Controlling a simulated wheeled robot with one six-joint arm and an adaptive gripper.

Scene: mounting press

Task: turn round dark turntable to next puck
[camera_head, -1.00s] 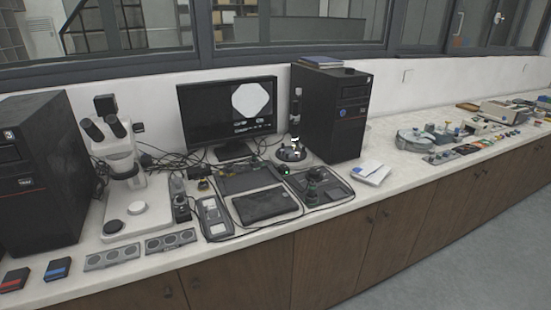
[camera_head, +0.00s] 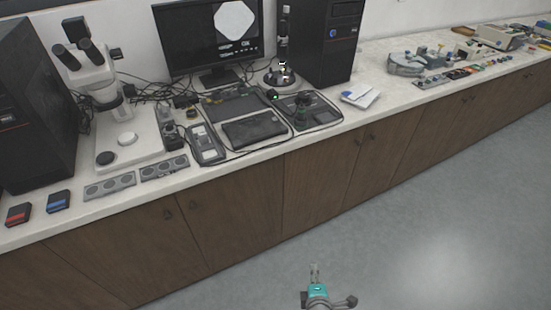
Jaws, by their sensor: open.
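A small round dark turntable-like base (camera_head: 279,80) stands on the bench in front of the black computer tower, with an upright dark and silver column rising from it. It is too small in the picture to tell any pucks on it. Two grey holders with round pucks, a left one (camera_head: 110,187) and a right one (camera_head: 164,168), lie near the bench's front edge at the left. My gripper (camera_head: 315,269) shows at the bottom middle, over the floor and well away from the bench. It is open and empty.
The white bench (camera_head: 372,110) carries a microscope (camera_head: 97,78), a monitor (camera_head: 205,45), a black tower (camera_head: 327,40), a tablet (camera_head: 255,130) and loose cables. A round pale device (camera_head: 405,66) stands further right. The grey floor (camera_head: 400,235) before the brown cabinets is free.

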